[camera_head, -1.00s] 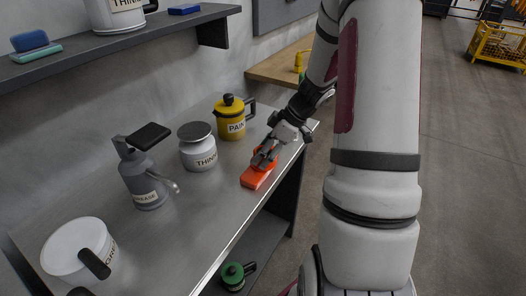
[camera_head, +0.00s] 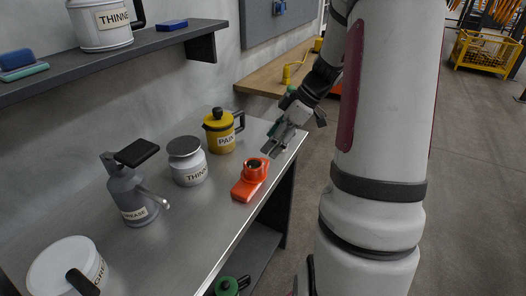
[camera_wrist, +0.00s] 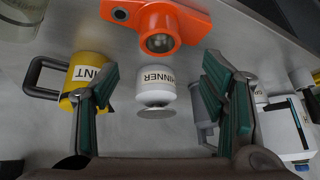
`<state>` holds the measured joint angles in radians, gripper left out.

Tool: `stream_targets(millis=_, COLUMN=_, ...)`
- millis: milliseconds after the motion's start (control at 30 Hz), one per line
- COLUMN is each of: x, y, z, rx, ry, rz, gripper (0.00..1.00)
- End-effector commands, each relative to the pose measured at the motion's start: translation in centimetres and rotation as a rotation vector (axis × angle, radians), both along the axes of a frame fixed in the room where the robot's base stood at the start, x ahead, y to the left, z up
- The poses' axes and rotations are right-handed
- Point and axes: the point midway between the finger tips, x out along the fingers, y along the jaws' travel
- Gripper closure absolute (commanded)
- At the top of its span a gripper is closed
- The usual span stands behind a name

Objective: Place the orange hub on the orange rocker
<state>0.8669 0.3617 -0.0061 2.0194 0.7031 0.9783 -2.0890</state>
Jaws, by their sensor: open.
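An orange ring-like hub (camera_head: 257,168) with a dark round centre sits at the far end of a flat orange rocker (camera_head: 244,190) on the metal table. The two look joined, with no gap that I can see; their exact seating cannot be told. In the wrist view the hub (camera_wrist: 160,27) shows a shiny round centre, beside a plate with a small hole, the rocker (camera_wrist: 194,9). My gripper (camera_head: 275,143) is open and empty, above the table just beyond the hub and apart from it. Its spread green-padded fingers (camera_wrist: 160,85) frame the wrist view.
On the table (camera_head: 90,210) stand a yellow pot (camera_head: 219,137), a white thinner can (camera_head: 187,168), a grey degrease can (camera_head: 133,199) and a white pail (camera_head: 65,268). A shelf (camera_head: 120,52) runs along the wall. The table's right edge is near the rocker.

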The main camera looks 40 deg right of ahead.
Motion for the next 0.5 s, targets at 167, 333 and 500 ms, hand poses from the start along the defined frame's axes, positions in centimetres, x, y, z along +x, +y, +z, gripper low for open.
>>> stream_targets(millis=167, x=-0.6, y=-0.5, z=1.3, rx=0.0, ry=0.002, rz=0.0, gripper=0.34)
stream_targets(millis=333, x=-0.7, y=2.7, z=3.6, rx=-0.006, ry=0.055, rz=-0.02, gripper=0.34)
stream_targets(millis=500, x=-2.5, y=10.0, z=7.4, rx=-0.038, ry=0.175, rz=-0.104, gripper=0.34)
